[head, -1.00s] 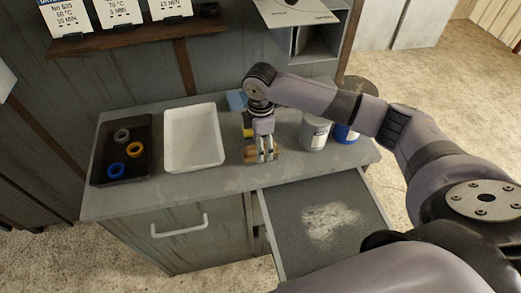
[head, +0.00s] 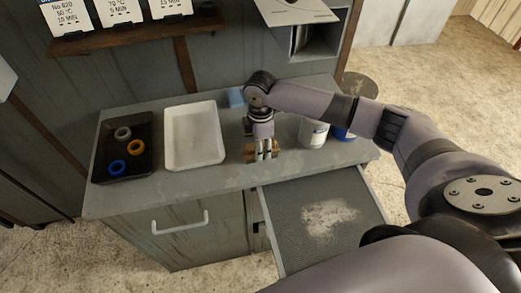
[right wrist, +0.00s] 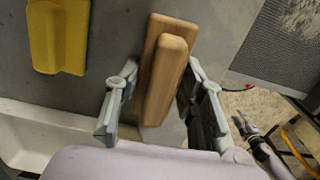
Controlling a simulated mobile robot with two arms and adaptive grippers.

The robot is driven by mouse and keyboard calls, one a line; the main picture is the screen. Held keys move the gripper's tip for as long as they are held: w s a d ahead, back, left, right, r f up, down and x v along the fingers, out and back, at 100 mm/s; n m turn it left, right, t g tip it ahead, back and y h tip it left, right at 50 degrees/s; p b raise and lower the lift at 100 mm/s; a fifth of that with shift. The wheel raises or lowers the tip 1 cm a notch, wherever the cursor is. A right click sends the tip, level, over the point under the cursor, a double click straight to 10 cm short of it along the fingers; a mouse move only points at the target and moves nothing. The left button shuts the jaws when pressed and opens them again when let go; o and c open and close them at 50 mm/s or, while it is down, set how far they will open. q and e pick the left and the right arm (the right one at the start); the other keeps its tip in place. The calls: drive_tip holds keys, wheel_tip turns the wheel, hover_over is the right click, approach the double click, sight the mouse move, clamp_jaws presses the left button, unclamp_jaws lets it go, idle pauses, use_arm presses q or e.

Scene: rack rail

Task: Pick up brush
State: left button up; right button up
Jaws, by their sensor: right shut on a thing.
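The brush shows as a wooden block (head: 249,152) near the front edge of the grey worktop. In the right wrist view the brush (right wrist: 170,75) is a long light-brown block lying between the two fingers. My right gripper (head: 264,152) points down and is shut on the brush across its middle; it also shows in the right wrist view (right wrist: 162,66). The brush's underside is hidden, and I cannot tell whether it touches the worktop.
A white tray (head: 194,162) and a black tray (head: 105,165) with coloured rings stand left on the worktop (head: 215,185). White (head: 312,133) and blue (head: 344,134) containers stand right. An open drawer (head: 295,250) juts out in front. A yellow object (right wrist: 60,35) lies beside the brush.

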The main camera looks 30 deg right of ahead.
drive_tip(key=c, duration=0.4)
drive_tip(key=shift+c, duration=0.2)
drive_tip(key=shift+r, duration=0.15)
wheel_tip(320, 180, up, 20)
drive_tip(key=b, duration=0.3)
